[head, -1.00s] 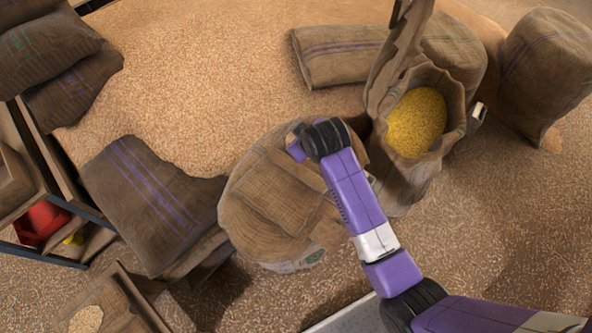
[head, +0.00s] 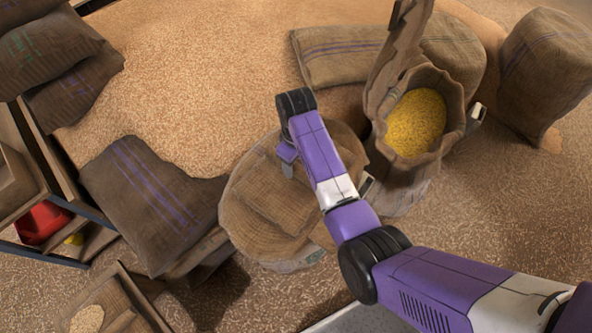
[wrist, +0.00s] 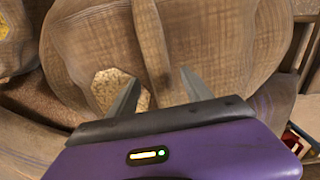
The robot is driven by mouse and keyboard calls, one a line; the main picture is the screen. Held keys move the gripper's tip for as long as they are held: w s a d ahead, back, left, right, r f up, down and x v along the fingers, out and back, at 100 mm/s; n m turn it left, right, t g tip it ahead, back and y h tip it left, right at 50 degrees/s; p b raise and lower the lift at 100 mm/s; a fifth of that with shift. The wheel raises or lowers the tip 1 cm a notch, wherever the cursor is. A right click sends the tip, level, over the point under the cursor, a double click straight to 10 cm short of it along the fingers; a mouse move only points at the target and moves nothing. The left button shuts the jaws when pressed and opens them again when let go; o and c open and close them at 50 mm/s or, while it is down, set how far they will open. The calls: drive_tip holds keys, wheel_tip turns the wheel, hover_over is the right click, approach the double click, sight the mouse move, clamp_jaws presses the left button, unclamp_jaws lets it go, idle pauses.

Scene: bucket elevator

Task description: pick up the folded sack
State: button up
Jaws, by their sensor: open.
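The folded sack (head: 265,200) is a flat brown burlap bundle lying on top of a round, full burlap sack (head: 255,250) in the middle of the head view. My gripper (head: 288,170) hangs over its far right part, and my arm hides some of the right side. In the wrist view my gripper (wrist: 160,90) is open, with its two grey fingers apart and nothing held. A raised, lighter strip of burlap (wrist: 149,40) runs between the fingers, over wide burlap cloth. I cannot tell whether the fingertips touch the cloth.
An open sack of yellow grain (head: 416,122) stands close on the right. A striped sack (head: 150,205) lies to the left, beside a wooden rack with a red object (head: 42,222). Another striped sack (head: 340,55) lies behind on the grain heap. A wooden box (head: 115,305) is at lower left.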

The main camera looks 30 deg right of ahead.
wheel_tip(320, 180, down, 2)
drive_tip(key=shift+f, duration=0.1)
clamp_jaws()
idle(1.5)
